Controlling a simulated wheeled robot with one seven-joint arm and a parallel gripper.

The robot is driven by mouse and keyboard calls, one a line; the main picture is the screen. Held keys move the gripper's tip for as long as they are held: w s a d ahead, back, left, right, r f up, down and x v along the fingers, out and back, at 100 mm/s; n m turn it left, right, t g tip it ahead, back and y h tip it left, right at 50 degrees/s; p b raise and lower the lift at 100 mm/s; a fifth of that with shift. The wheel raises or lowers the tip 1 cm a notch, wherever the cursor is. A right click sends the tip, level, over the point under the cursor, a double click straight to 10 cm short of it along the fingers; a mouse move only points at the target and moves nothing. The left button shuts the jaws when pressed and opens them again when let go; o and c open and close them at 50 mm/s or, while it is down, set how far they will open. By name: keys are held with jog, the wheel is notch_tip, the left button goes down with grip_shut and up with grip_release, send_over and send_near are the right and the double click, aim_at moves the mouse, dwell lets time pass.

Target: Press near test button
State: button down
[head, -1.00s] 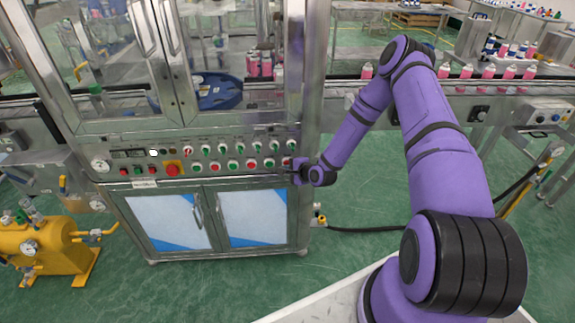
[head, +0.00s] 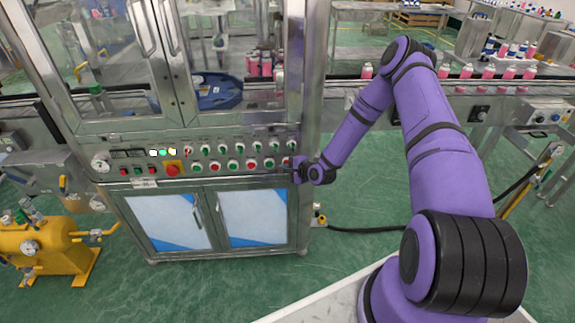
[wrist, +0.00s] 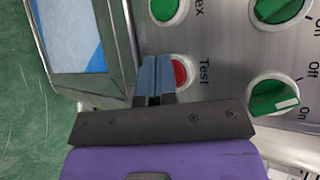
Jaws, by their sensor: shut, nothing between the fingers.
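A red button (wrist: 181,73) marked "Test" shows in the wrist view on the metal control panel (wrist: 225,55). My gripper (wrist: 155,62) is shut and empty. Its blue-grey fingertips overlap the button's left edge in the picture; I cannot tell whether they touch it. In the head view my gripper (head: 291,173) is at the right end of the panel's lower button row, and the arm partly hides that corner.
A green button (wrist: 164,8) and green rotary knobs (wrist: 274,97) sit close to the Test button. A red emergency-type button (head: 172,169) is at the panel's left. Cabinet doors (head: 252,217) are below. A conveyor with pink bottles (head: 488,72) runs at right.

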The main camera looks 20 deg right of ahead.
jog(key=shift+s, duration=0.15)
jog(key=shift+s+a, duration=0.3)
jog(key=shift+s, duration=0.3)
jog(key=shift+s+a, duration=0.3)
jog(key=shift+s, duration=0.5)
jog(key=shift+s+a, duration=0.25)
jog(key=shift+s, duration=0.5)
jog(key=shift+s+a, duration=0.3)
jog(key=shift+s, duration=0.5)
jog(key=shift+r, duration=0.1)
